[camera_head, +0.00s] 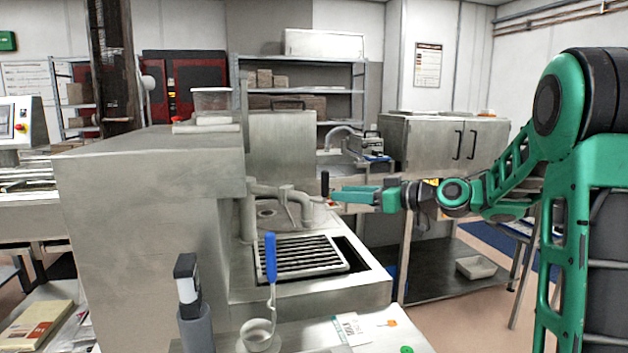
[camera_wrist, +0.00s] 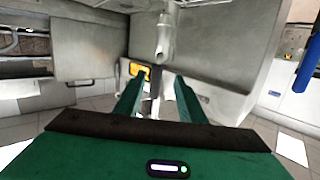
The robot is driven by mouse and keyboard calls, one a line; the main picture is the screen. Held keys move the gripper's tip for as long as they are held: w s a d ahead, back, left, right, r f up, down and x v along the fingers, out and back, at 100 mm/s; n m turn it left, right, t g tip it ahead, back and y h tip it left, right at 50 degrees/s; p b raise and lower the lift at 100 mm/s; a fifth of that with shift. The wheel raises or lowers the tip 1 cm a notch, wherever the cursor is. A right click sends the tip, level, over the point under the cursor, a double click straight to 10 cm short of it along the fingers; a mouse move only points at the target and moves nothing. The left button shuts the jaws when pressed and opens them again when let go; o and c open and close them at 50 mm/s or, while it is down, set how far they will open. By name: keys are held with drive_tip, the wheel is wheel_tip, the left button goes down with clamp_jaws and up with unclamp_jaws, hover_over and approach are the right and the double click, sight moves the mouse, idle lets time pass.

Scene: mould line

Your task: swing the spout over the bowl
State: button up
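The grey metal spout (camera_head: 297,203) is a bent pipe on a post at the left of the steel sink unit. Its outlet turns down near the back of the slatted grille. In the wrist view a grey pipe (camera_wrist: 164,42), apparently the spout, hangs ahead of my fingers. My gripper (camera_head: 333,196) points left, to the right of the spout. A round recess (camera_head: 267,210) behind the spout may be the bowl, partly hidden by the pipe.
A slatted grille (camera_head: 300,256) covers part of the sink. A ladle with a blue handle (camera_head: 271,257) and a dispenser (camera_head: 188,290) stand at the front. A tall steel housing (camera_head: 150,230) blocks the left. A steel cabinet (camera_head: 440,141) stands behind my arm.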

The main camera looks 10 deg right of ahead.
sight(322, 177)
drive_tip(key=shift+t+y, duration=0.5)
drive_tip(key=shift+y, duration=0.1)
drive_tip(key=w+a+r, duration=0.1)
drive_tip(key=w+a, duration=0.1)
drive_tip(key=w, duration=0.1)
drive_tip(key=w+a+r, duration=0.1)
drive_tip(key=w+a, duration=0.1)
drive_tip(key=w, duration=0.1)
drive_tip(key=w+a+r, duration=0.1)
drive_tip(key=w+a, duration=0.2)
drive_tip(key=shift+a, duration=0.1)
clamp_jaws()
drive_tip(key=shift+w, duration=0.1)
